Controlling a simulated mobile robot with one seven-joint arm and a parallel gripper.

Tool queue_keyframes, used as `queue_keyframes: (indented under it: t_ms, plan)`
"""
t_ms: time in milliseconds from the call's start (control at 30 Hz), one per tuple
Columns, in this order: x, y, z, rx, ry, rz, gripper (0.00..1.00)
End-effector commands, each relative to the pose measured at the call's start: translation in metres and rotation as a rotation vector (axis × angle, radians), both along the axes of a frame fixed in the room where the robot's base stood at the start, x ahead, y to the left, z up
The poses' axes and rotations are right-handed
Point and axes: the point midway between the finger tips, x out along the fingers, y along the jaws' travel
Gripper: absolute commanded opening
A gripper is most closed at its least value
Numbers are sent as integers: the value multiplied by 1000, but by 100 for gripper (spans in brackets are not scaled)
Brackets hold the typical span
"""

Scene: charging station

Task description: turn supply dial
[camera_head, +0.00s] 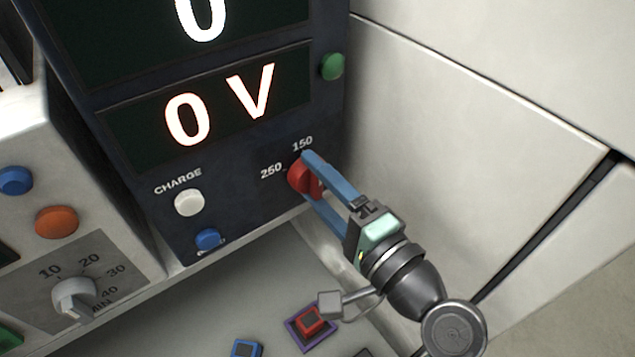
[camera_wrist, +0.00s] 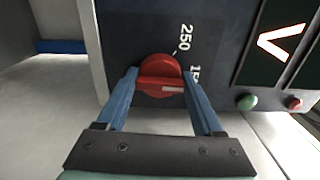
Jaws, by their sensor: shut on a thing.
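The supply dial (camera_head: 299,178) is a round red knob at the lower right of the dark panel, with the labels 250 and 150 beside it. In the wrist view the red dial (camera_wrist: 160,68) sits between my fingertips, and a pale mark on its raised grip lies toward the 150 side. My gripper (camera_head: 309,176) has its two blue fingers on either side of the dial's grip and is shut on it. It also shows in the wrist view (camera_wrist: 160,80). The finger contact is partly hidden in the head view.
The display (camera_head: 210,105) above reads 0 V. A white CHARGE button (camera_head: 189,202), a blue button (camera_head: 208,239) and a green button (camera_head: 332,66) are on the same panel. A grey timer knob (camera_head: 74,297) is at left. Small red and blue objects lie below. A pale wall stands right.

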Motion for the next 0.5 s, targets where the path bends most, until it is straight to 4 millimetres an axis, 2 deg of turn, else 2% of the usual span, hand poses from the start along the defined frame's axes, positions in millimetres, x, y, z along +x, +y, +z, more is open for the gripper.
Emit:
queue_keyframes:
  t_ms: [233,267,400,500]
  plan:
    - [0,0,0,0,2,0,13]
    - [0,0,0,0,2,0,70]
    - [0,0,0,0,2,0,96]
    - [0,0,0,0,1,0,98]
